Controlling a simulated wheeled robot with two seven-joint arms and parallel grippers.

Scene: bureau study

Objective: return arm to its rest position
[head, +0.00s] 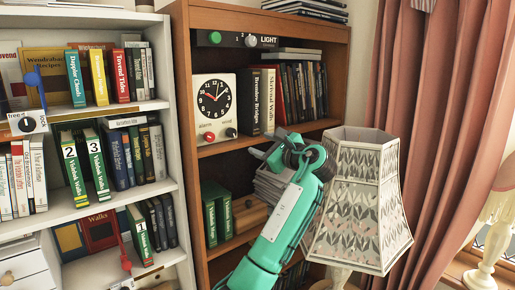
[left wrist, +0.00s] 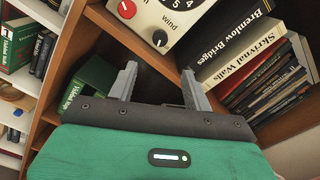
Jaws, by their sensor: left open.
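My teal left arm rises from the bottom of the head view, and its left gripper (head: 268,147) is in front of the brown bookcase (head: 181,75), below the shelf with the clock. In the left wrist view the two grey fingers of the left gripper (left wrist: 160,78) stand apart with nothing between them. They point at the bookcase, under the white alarm clock (head: 214,105) and beside upright books. My right gripper is in neither view.
A patterned lampshade (head: 360,205) stands close to the right of my left arm. A white bookcase (head: 164,105) with books is at left. Green books (head: 217,211) stand on the brown bookcase's lower shelf. A pink curtain (head: 440,120) hangs at right.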

